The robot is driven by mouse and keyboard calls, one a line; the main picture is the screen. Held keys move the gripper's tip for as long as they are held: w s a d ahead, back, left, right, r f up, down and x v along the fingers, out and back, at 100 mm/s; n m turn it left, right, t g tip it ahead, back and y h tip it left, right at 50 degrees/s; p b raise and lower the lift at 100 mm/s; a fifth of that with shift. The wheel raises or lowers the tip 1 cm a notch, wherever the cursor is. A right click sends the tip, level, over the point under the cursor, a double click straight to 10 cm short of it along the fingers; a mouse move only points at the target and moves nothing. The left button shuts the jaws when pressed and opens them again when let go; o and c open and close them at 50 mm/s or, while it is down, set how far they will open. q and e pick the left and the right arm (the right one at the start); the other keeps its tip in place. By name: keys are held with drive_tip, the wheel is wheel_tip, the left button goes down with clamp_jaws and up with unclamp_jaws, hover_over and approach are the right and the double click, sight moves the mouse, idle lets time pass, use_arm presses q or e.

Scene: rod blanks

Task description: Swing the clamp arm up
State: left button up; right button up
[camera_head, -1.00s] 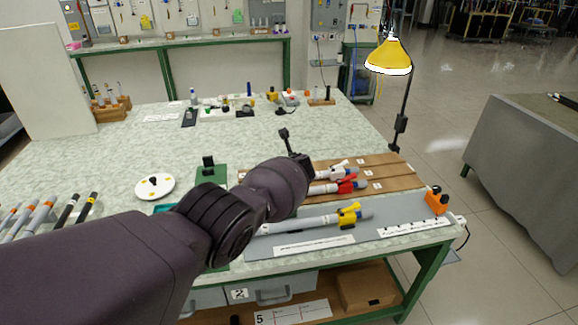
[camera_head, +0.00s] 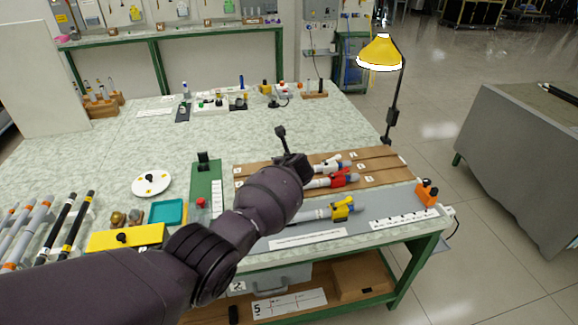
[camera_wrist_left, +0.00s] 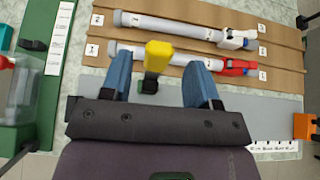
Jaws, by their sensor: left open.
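In the left wrist view, a yellow-topped upright piece (camera_wrist_left: 157,55) on a small black base stands between the two blue fingers of my left gripper (camera_wrist_left: 160,80). It looks like the clamp arm. The fingers are apart, one on each side, and I cannot tell whether either touches it. My right gripper is not in view.
Rods with a white clip (camera_wrist_left: 238,40) and a red clip (camera_wrist_left: 236,68) lie on the brown board (camera_head: 395,163) beyond the mat. A green plate (camera_wrist_left: 40,85) is to the left. An orange block (camera_head: 427,193) stands at the mat's right end. A yellow box (camera_head: 125,238) lies near my arm.

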use_arm(q)
drive_tip(key=v, duration=0.6)
drive_tip(key=shift+s+r+p, duration=0.15)
drive_tip(key=shift+s+p, duration=0.2)
drive_tip(key=shift+p, duration=0.05)
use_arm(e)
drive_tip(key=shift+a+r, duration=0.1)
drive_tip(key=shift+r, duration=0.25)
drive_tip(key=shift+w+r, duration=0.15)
